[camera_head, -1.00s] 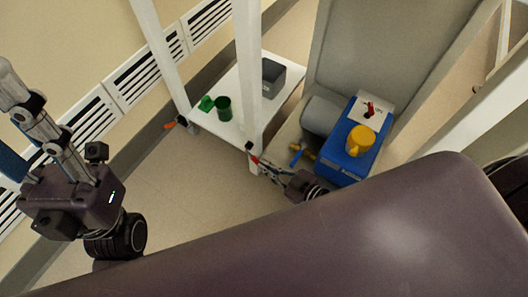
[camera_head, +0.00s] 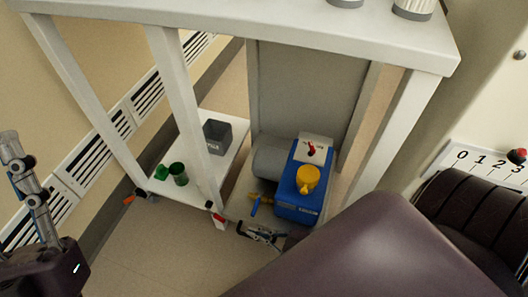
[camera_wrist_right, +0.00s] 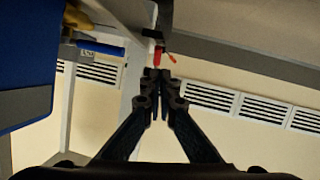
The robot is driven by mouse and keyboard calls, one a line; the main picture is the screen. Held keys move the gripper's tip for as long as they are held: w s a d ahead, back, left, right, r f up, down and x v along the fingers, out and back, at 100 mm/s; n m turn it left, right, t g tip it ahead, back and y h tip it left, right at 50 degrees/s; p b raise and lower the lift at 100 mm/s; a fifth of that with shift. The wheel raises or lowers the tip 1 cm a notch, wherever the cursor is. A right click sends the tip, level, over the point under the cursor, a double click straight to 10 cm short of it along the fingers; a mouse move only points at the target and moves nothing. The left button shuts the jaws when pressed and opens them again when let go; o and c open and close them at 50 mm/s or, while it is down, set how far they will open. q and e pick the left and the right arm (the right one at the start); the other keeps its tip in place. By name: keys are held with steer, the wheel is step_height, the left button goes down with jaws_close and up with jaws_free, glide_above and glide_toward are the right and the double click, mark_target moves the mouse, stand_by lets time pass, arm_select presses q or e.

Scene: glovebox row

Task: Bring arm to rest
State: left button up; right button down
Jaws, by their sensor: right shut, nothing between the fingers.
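My right gripper (camera_head: 243,230) is low in the head view, close to the front of the blue pump unit (camera_head: 297,205) and beyond the large purple part of my own body. In the right wrist view its black fingers (camera_wrist_right: 159,76) are together with nothing between them. A red-tipped part (camera_wrist_right: 157,56) shows just past the fingertips; contact cannot be told.
The pump has a yellow cap (camera_head: 307,178) and a blue-handled valve (camera_head: 255,204). Open floor (camera_head: 165,245) lies at the lower left.

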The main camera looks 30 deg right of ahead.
arm_select(q)
steer(key=shift+w+d+f+g, duration=0.1)
steer(key=shift+w+f+g, duration=0.2)
steer(key=shift+w+f, duration=0.25)
steer(key=shift+w+d+f+g, duration=0.1)
steer(key=shift+w+f+g, duration=0.25)
steer(key=shift+w, duration=0.3)
arm_select(e)
steer(key=shift+s+d, duration=0.35)
steer(key=shift+s, duration=0.25)
steer(key=shift+s+d, duration=0.3)
steer(key=shift+s, duration=0.25)
steer(key=shift+w, duration=0.1)
